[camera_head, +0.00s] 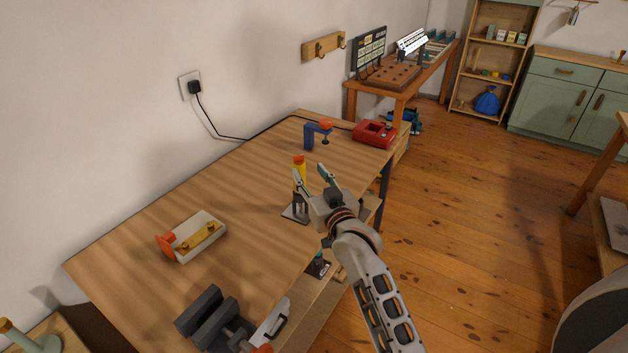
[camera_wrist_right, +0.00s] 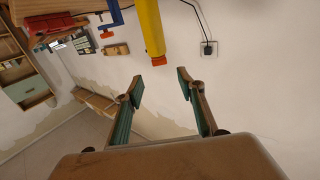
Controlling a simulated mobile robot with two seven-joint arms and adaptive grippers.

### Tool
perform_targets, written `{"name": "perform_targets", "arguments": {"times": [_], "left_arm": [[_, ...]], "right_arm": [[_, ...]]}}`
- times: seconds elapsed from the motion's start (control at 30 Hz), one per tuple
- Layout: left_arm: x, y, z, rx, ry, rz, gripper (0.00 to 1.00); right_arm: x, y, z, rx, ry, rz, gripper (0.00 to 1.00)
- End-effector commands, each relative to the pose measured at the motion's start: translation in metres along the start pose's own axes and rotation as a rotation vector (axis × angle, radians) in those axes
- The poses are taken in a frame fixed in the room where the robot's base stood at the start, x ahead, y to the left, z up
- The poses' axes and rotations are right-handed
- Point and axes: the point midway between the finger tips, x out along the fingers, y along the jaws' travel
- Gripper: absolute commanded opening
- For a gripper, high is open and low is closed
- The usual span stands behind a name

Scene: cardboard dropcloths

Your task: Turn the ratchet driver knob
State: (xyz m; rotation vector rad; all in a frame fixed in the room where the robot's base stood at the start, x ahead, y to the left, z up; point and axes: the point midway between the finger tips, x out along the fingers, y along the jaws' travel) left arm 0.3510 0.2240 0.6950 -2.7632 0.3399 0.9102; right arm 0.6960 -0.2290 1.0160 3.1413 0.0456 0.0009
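The ratchet driver (camera_head: 299,172) stands upright near the middle of the workbench, with a yellow body and an orange-red knob (camera_head: 299,159) on top. In the right wrist view its yellow body (camera_wrist_right: 149,25) hangs in from the top edge, with the knob (camera_wrist_right: 159,61) at its end. My right gripper (camera_head: 312,175) is open beside the driver, and its fingers partly cover the driver's lower part. In the wrist view the open fingers (camera_wrist_right: 160,85) lie either side of the knob's line, with nothing between them and a gap to the knob. My left gripper is not in view.
A black cord runs along the wall. Bare bench lies left of the driver.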

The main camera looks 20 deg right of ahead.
Motion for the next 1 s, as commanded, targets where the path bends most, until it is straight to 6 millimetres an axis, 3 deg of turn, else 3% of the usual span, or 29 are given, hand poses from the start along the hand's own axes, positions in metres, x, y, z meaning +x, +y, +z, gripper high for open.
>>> {"name": "perform_targets", "arguments": {"times": [0.2, 0.77, 0.87, 1.0], "left_arm": [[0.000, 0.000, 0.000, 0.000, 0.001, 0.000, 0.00], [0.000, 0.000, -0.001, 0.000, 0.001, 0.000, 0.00], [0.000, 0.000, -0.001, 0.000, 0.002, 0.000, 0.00], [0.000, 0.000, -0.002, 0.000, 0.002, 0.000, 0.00]], "right_arm": [[-0.021, 0.000, 0.000, 0.000, -0.001, 0.000, 0.39], [-0.026, 0.000, 0.004, -0.003, -0.007, -0.001, 0.39], [-0.038, -0.001, 0.028, -0.017, -0.044, -0.008, 0.39], [-0.078, -0.002, 0.095, -0.059, -0.151, -0.030, 0.39]]}}
